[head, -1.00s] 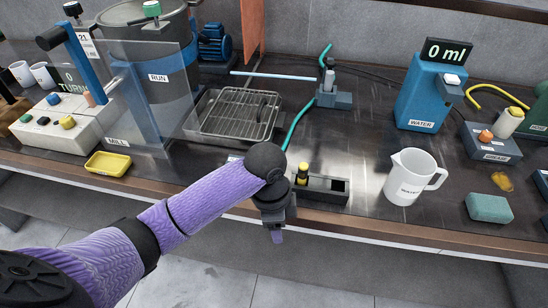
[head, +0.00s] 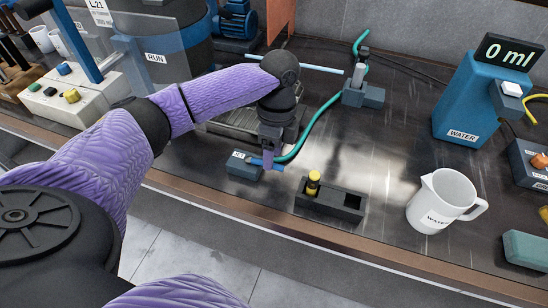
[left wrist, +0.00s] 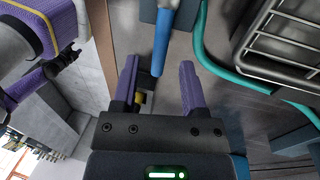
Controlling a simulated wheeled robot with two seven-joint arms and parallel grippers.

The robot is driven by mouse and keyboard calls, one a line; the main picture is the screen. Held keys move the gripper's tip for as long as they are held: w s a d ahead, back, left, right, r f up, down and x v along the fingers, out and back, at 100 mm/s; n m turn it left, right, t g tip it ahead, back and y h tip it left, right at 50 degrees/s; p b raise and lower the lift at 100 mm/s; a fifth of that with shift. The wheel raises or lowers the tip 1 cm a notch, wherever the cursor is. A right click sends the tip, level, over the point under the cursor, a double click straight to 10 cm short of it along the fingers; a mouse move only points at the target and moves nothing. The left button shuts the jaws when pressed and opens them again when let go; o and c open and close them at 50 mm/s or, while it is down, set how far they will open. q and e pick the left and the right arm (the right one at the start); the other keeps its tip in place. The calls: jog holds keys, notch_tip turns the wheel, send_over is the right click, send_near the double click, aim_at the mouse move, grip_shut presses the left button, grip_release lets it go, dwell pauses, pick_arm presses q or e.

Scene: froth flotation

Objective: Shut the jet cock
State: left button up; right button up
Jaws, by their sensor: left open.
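The jet cock (head: 243,166) is a small blue-grey block with a white label near the bench's front edge. Its bright blue lever (head: 272,164) points to the right in the head view, with the green hose beside it. In the left wrist view the lever (left wrist: 162,45) reaches in between the finger tips from the block (left wrist: 148,10) at the top. My left gripper (head: 268,150) is open and points down at the lever. In the left wrist view a finger stands on each side of the lever's end (left wrist: 158,85), with gaps visible. My right gripper is out of view.
A dark holder (head: 335,200) with a yellow-topped vial stands to the right. A white jug (head: 443,203) and blue water dispenser (head: 468,105) are further right. The green hose (head: 318,118) runs back to a clamp block (head: 363,92). A wire rack (left wrist: 290,35) lies behind.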

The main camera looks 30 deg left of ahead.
pick_arm(q)
jog(key=shift+s+f, duration=0.2)
jog(key=shift+f, duration=0.45)
grip_shut()
dwell(0.9)
